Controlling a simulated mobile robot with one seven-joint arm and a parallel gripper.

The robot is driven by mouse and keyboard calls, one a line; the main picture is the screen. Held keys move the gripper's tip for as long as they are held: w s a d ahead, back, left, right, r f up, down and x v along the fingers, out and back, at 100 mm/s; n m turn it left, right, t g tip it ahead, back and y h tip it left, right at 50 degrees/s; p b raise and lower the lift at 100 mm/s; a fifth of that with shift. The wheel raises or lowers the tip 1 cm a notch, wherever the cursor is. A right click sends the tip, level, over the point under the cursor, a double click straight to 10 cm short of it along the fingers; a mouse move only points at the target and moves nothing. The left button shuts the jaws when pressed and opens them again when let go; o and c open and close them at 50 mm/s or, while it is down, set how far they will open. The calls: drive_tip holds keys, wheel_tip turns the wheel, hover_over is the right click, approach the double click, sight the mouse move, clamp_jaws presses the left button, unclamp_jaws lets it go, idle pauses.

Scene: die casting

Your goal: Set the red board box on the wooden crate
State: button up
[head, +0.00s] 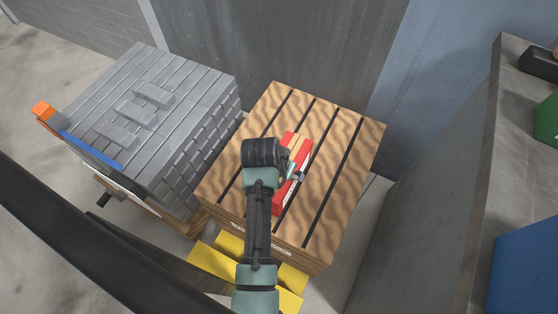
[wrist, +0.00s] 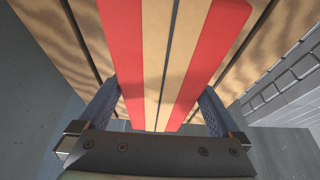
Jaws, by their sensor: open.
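The red board box (head: 284,199), red with tan stripes along its top, lies on the slatted top of the wooden crate (head: 340,152). The wooden crate also shows under it in the wrist view (wrist: 45,28). My gripper (head: 294,174) is over the box, and my arm hides part of the box in the head view. In the wrist view, my gripper's open fingers (wrist: 158,105) stand on either side of the striped box (wrist: 172,45), with a narrow gap visible at each side.
A stack of grey ingots (head: 150,115) stands close to the crate's left. A yellow piece (head: 228,246) is at the crate's near side. A grey counter (head: 435,190) rises on the right, and a dark wall (head: 280,45) is behind. The crate's right part is bare.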

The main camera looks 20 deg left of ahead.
drive_tip(key=p+v, duration=0.3)
drive_tip(key=v, duration=0.6)
drive_tip(key=w+d+r+t+y, duration=0.1)
drive_tip(key=w+r+t, duration=0.25)
drive_tip(key=r, duration=0.65)
drive_tip(key=w+d+r+t, duration=0.1)
drive_tip(key=w+r+t, duration=0.25)
drive_tip(key=r, duration=0.55)
drive_tip(key=w+r+t+y, duration=0.1)
drive_tip(key=w+r+t, duration=0.3)
drive_tip(key=r, duration=0.6)
drive_tip(key=s+d+r+n+t, duration=0.1)
drive_tip(key=d+r+t, duration=0.15)
drive_tip(key=r, duration=0.75)
drive_tip(key=s+d+r+t, duration=0.2)
drive_tip(key=r+t, duration=0.1)
drive_tip(key=r, duration=0.7)
drive_tip(key=s+d+r+t, duration=0.1)
drive_tip(key=s+r+t, duration=0.2)
drive_tip(key=s+r, duration=0.3)
drive_tip(key=s+d+r+n+t+h, duration=0.1)
drive_tip(key=s+d+r+t, duration=0.1)
drive_tip(key=s+r, duration=0.5)
wheel_tip(320, 180, up, 3)
drive_tip(key=shift+d+t, duration=0.2)
drive_tip(key=shift+t, duration=0.45)
